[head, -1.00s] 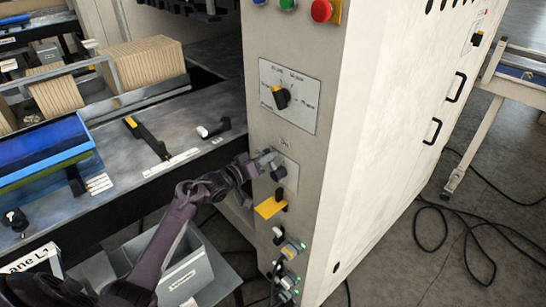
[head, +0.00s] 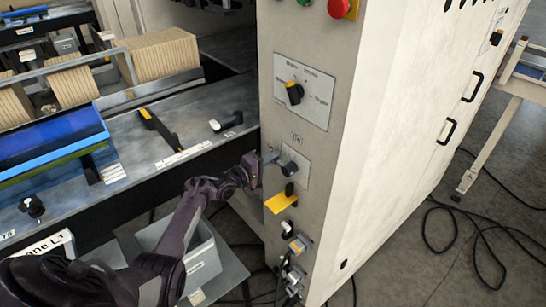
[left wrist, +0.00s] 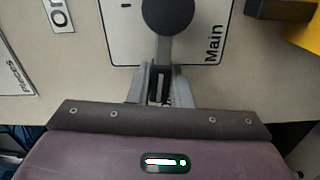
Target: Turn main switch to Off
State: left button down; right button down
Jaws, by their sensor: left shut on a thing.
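The main switch (left wrist: 168,18) is a dark round knob with a grey lever handle, on a light plate marked "Main" in the left wrist view. In the head view the switch (head: 290,167) sits on the cabinet front, below the selector panel. My left gripper (left wrist: 160,88) is shut on the lever handle, which points down toward the gripper in the left wrist view. In the head view my left gripper (head: 263,162) reaches the switch from the left. Part of a label ending in "on" shows beside the plate; the rest is cut off. My right gripper is out of view.
A selector knob (head: 294,92) sits above the switch, and a red button (head: 341,8) is higher up. A yellow tag with a black knob (head: 281,201) is just below. Cable connectors (head: 297,245) are lower down. A grey bin (head: 202,262) stands below my left arm.

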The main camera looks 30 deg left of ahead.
pick_arm(q)
jog(key=shift+f+n, duration=0.35)
jog(key=shift+n, duration=0.25)
jog(key=c, duration=1.3)
grip_release()
jog(key=shift+f, duration=0.1)
jog(key=v, duration=0.7)
jog(key=shift+s+a, duration=0.2)
jog(key=shift+s, duration=0.15)
